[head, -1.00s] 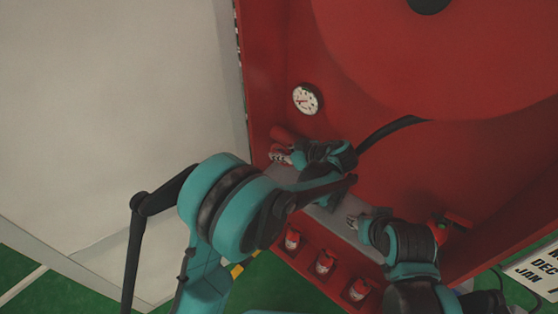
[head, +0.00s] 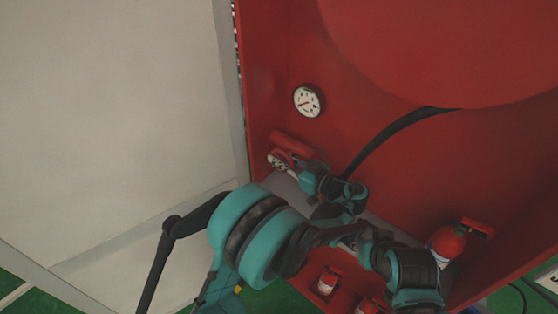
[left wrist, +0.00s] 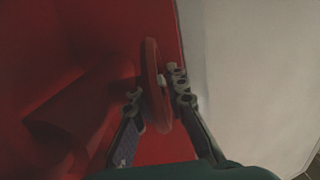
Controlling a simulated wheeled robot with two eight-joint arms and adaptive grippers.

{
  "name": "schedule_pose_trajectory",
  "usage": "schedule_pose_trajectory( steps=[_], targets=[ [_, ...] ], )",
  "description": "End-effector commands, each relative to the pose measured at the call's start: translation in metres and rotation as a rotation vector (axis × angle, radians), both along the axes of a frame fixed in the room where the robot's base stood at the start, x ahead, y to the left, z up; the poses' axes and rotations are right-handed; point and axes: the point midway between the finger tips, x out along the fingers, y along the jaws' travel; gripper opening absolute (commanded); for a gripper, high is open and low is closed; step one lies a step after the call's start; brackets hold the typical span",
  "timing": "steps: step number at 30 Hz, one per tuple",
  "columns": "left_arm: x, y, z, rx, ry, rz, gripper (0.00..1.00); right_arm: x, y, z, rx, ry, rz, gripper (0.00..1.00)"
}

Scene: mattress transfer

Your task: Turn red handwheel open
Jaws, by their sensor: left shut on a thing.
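The red handwheel (left wrist: 151,75) shows edge-on in the left wrist view, between the two fingers of my left gripper (left wrist: 157,94). The gripper is shut on its rim. A red pipe body (left wrist: 75,105) lies to the left of the wheel. In the head view my left gripper (head: 280,162) is at the red pipe (head: 297,142) low on the cabinet's left side, and the wheel is small and partly hidden there.
The red cabinet's back wall carries a round gauge (head: 308,100) and a black hose (head: 395,133). A red extinguisher (head: 447,243) stands at the lower right. Small red-and-white items (head: 327,281) sit below the ledge. A pale panel (head: 110,120) fills the left.

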Motion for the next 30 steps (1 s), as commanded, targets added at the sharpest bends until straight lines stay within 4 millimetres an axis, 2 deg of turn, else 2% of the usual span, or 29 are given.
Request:
schedule_pose_trajectory(
  steps=[9,10,12,23,26,30],
  targets=[
    [0.000,0.000,-0.001,0.000,0.000,0.000,0.00,0.000,0.000,0.000,0.000,0.000,0.000,0.38],
    [0.000,0.000,-0.001,0.000,0.000,0.000,0.16,0.000,0.000,0.000,0.000,0.000,0.000,0.38],
    [0.000,0.000,-0.001,0.000,0.000,0.000,0.34,0.000,0.000,0.000,0.000,0.000,0.000,0.38],
    [0.000,0.000,0.003,0.001,-0.001,0.000,0.34,0.000,0.000,0.000,0.000,0.000,0.000,0.38],
    [0.000,0.000,0.015,0.001,-0.001,0.000,0.34,0.000,0.000,0.000,0.000,0.000,0.000,0.38],
    [0.000,0.000,0.042,0.001,-0.001,0.000,0.34,0.000,0.000,0.000,0.000,0.000,0.000,0.38]
  ],
)
